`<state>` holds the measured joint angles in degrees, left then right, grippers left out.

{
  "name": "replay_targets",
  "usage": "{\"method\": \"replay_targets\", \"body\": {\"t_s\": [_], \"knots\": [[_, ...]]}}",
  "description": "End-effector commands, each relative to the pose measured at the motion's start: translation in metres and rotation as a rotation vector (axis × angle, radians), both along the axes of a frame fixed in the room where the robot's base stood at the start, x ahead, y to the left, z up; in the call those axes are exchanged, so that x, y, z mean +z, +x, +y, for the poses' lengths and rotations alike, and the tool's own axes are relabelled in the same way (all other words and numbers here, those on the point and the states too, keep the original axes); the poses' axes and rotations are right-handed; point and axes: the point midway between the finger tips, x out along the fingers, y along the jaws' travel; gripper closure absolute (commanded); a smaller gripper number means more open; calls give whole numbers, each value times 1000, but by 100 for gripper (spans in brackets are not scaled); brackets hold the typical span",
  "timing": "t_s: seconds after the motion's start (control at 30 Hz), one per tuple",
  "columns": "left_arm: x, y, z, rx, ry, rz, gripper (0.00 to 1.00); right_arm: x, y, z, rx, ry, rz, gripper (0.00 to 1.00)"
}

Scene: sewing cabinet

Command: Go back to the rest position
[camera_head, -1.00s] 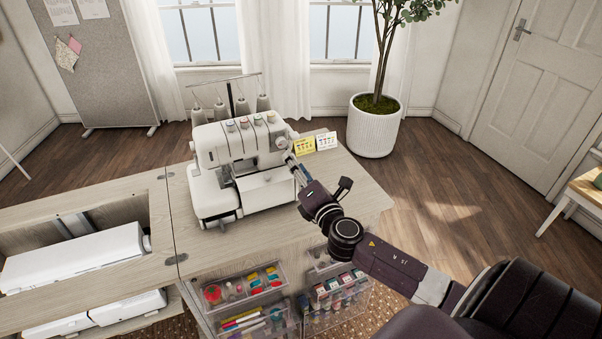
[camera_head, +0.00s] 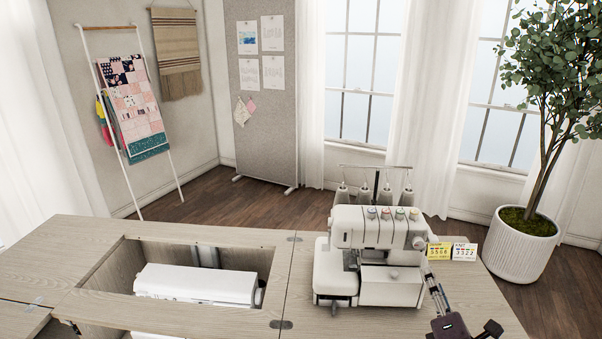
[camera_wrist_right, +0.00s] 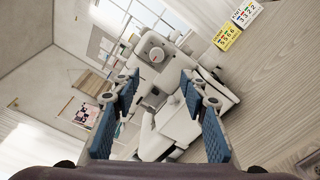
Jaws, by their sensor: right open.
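My right gripper (camera_head: 434,285) shows at the bottom right of the head view, at the right side of the white serger (camera_head: 375,240) on the cabinet top. In the right wrist view its two blue-padded fingers (camera_wrist_right: 157,105) are spread apart with nothing held between them. The serger (camera_wrist_right: 160,60) shows beyond and between the fingers, tilted in that picture. I cannot tell whether the fingers touch it. My left gripper is not in view.
The wooden cabinet top (camera_head: 300,310) has an open well at left with a white machine (camera_head: 200,285) inside. A potted tree (camera_head: 522,245) stands at right.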

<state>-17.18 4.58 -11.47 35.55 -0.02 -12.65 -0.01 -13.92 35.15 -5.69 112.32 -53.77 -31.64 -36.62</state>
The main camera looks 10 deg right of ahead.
Motion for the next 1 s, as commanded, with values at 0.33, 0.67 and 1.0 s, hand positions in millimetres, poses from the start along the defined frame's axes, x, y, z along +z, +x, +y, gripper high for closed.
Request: {"method": "replay_targets", "body": {"t_s": [0.33, 0.67, 1.0], "knots": [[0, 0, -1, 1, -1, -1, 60, -121, -130, 49, -493, 1029, 193, 60], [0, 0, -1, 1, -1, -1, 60, -171, -243, 145, -879, 1552, 451, 60], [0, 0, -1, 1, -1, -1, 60, -205, -286, 194, -1058, 1705, 600, 60]]}}
